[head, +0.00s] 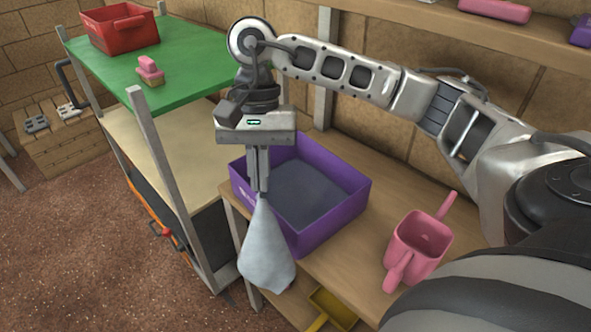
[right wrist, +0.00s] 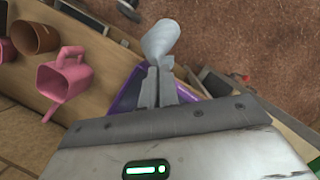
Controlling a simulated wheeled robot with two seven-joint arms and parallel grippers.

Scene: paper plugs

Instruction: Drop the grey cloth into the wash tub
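The grey cloth (head: 266,252) hangs from my right gripper (head: 262,188) in the head view, pinched at its top and widening downward. My right gripper is shut on it. The cloth hangs in front of the near left side of the purple tub (head: 325,232), overlapping its wall in the picture. The tub stands on the wooden bench and looks empty, with a dark inside. In the right wrist view the cloth (right wrist: 160,42) shows beyond the fingertips (right wrist: 157,72), and part of the purple tub (right wrist: 128,92) shows behind the fingers. My left gripper is not in view.
A pink jug (head: 417,246) stands on the bench right of the tub. A green-topped shelf (head: 185,55) at the left bears a red crate (head: 120,28) and a pink brush (head: 150,70). A yellow object (head: 334,308) is below the bench edge. A brown pot (right wrist: 34,37) shows in the wrist view.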

